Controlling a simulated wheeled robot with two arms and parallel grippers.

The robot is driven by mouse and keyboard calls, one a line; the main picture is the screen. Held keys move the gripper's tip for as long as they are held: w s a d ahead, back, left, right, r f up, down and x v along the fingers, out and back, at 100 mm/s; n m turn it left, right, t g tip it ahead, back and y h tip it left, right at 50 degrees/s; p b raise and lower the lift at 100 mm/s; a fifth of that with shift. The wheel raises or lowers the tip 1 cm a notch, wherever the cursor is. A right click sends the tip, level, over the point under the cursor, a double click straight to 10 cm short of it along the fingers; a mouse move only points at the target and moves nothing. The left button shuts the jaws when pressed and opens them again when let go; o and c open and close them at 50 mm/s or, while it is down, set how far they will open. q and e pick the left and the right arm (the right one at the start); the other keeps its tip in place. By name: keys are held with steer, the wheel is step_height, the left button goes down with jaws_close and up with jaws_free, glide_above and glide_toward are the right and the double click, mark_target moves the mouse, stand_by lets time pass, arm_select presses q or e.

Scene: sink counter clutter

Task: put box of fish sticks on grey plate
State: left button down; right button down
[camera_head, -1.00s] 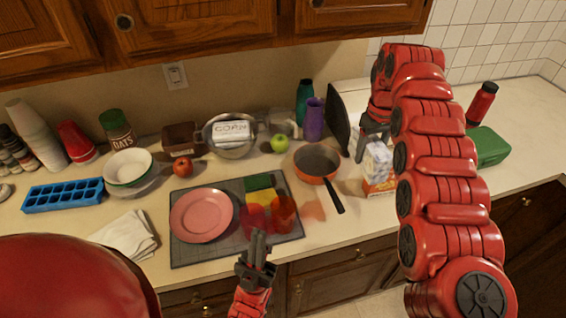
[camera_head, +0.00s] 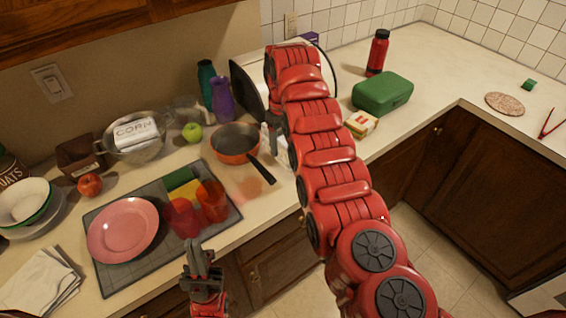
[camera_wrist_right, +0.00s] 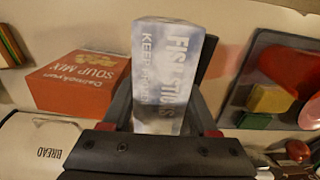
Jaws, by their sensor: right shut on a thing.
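The box of fish sticks (camera_wrist_right: 172,75) is white and blue and stands between the fingers of my right gripper (camera_wrist_right: 168,110) in the right wrist view. The right gripper is shut on it. In the head view my right arm hides most of the box; a pale piece of it (camera_head: 281,150) shows beside the arm. My left gripper (camera_head: 200,250) is empty in front of the counter edge; its finger gap is unclear. No clearly grey plate stands out; a pale plate (camera_head: 46,231) lies under bowls at the left, and a pink plate (camera_head: 123,230) lies on a dark mat.
An orange soup mix box (camera_wrist_right: 78,78) lies beside the held box in the wrist view. A pan (camera_head: 236,143), red cups (camera_head: 211,201) and the mat (camera_head: 110,280) are to the left. A green case (camera_head: 382,93) and a sandwich (camera_head: 361,124) are right of my arm.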

step_height(320, 180, down, 7)
steer(key=shift+f+p, duration=0.1)
steer(key=shift+p, duration=1)
steer(key=shift+f, duration=0.2)
steer(key=shift+f, duration=0.1)
steer(key=shift+c, duration=0.8)
jaws_free()
